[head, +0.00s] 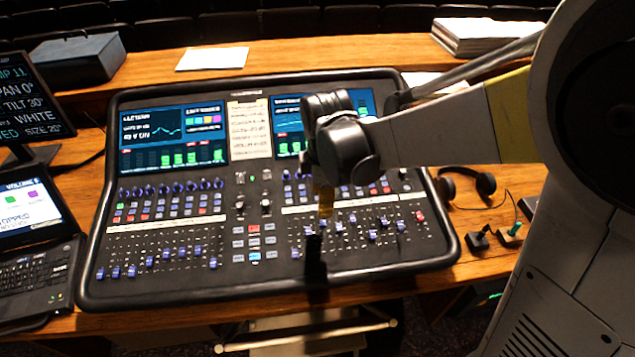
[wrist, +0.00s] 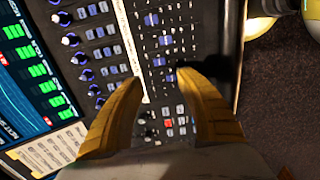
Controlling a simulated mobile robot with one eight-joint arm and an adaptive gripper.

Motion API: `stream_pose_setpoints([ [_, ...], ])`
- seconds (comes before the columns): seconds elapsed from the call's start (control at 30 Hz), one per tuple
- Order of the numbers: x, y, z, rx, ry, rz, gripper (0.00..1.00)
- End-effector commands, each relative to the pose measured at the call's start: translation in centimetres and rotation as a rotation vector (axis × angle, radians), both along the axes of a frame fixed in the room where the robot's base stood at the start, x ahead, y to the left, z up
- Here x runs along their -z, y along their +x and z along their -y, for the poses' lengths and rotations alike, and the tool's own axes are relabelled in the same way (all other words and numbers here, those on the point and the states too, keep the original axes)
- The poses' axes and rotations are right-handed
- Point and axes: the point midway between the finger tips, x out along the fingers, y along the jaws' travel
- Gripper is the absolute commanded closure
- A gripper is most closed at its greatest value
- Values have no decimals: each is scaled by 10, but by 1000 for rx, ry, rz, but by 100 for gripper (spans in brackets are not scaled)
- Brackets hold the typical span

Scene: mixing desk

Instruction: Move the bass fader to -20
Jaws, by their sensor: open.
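The mixing desk (head: 342,272) has a left fader bank (head: 165,257) and a right fader bank (head: 372,236), with blue caps at differing heights. The labels are too small to read, so I cannot tell which fader is the bass one. My gripper (head: 325,205) hangs over the left part of the right bank, and its arm hides some knobs behind it. In the wrist view my gripper (wrist: 157,80) has its two yellow fingers apart with nothing held between them. Blue fader caps (wrist: 158,62) show near the fingertips; contact cannot be told.
A laptop (head: 38,270) and a monitor (head: 35,95) stand to the left. Headphones (head: 465,183) and small joysticks (head: 480,238) lie to the right. Paper (head: 212,59), a grey box (head: 78,60) and a book stack (head: 490,37) lie behind the desk.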

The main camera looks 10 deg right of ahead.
Motion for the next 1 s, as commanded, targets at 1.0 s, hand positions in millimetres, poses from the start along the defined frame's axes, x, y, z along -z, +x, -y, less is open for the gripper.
stream_pose_setpoints([
  [1.0, 94, 10, 0, 4, 1, 1, 95],
])
